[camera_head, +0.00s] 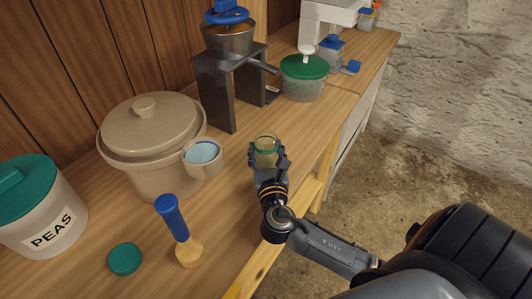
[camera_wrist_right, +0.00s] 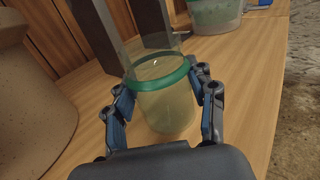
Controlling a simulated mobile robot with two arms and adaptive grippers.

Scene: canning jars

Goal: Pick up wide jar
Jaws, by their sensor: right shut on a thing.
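The wide jar (camera_head: 265,144) is a clear, greenish glass jar with a green band near its top. It is upright at the right edge of the wooden counter in the head view. In the right wrist view the jar (camera_wrist_right: 165,105) stands between the two fingers. My right gripper (camera_head: 267,160) is shut on it from the near side, with a finger on each side of the glass. The wrist view shows the same gripper (camera_wrist_right: 165,100) around the jar below the band. I cannot tell whether the jar's base touches the counter. My left gripper is not in view.
A beige lidded crock (camera_head: 150,135), a white cup (camera_head: 202,158), a blue-handled tool (camera_head: 178,225), a green lid (camera_head: 124,258) and a PEAS canister (camera_head: 40,215) are to the left. A dark metal stand (camera_head: 212,95) and a green-lidded container (camera_head: 303,80) stand behind.

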